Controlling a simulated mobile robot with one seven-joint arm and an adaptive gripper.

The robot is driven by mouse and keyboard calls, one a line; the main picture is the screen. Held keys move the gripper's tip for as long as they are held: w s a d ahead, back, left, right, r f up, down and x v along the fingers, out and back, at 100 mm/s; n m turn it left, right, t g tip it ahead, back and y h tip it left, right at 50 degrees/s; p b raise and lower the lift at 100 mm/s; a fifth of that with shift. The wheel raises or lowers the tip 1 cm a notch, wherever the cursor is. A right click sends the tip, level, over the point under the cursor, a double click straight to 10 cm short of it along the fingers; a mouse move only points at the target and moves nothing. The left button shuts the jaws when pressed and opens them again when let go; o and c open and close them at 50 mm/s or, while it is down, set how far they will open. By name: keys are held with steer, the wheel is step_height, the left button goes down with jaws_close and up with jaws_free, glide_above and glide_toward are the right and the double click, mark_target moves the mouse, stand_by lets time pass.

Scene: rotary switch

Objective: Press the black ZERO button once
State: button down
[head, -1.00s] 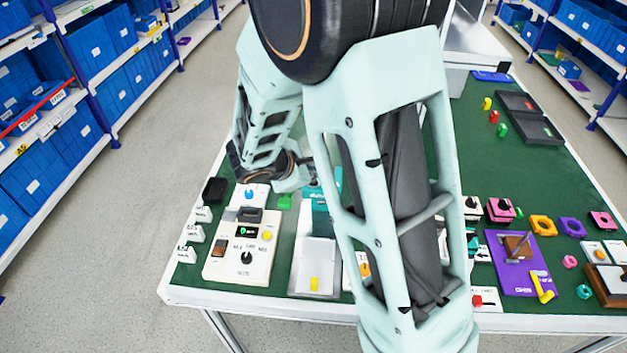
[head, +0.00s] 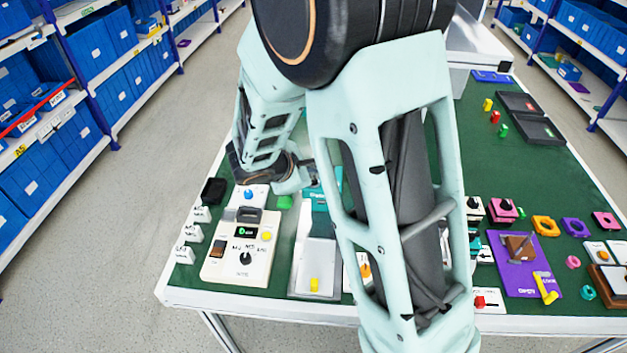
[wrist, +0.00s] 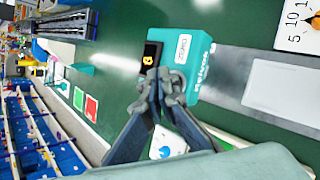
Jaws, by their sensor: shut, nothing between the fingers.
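In the wrist view, a teal box (wrist: 193,60) carries a white label and raised lettering too blurred to read. On its side is a black panel with a glowing orange digit (wrist: 148,61). My gripper (wrist: 162,76) is shut and empty, with its fingertips overlapping the box's edge beside this panel. I cannot tell whether they touch it. I cannot make out the black ZERO button clearly; the fingers may hide it. In the head view, the teal box (head: 322,205) shows partly behind my arm, at the back of a grey plate (head: 316,262). My gripper is hidden there.
A white panel (head: 228,273) with a dial, a green display and coloured buttons stands left of the plate. A yellow block (head: 314,284) sits on the plate's front. A purple board (head: 505,284) and small coloured parts lie to the right.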

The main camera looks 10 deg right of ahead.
steer(key=shift+f+b, duration=0.35)
steer(key=shift+b, duration=0.15)
steer(key=shift+r, duration=0.1)
stand_by(0.6)
steer(key=shift+r+p, duration=0.55)
steer(key=shift+r, duration=0.2)
step_height(320, 180, up, 5)
steer(key=p, duration=0.3)
steer(key=shift+p, duration=0.35)
stand_by(0.4)
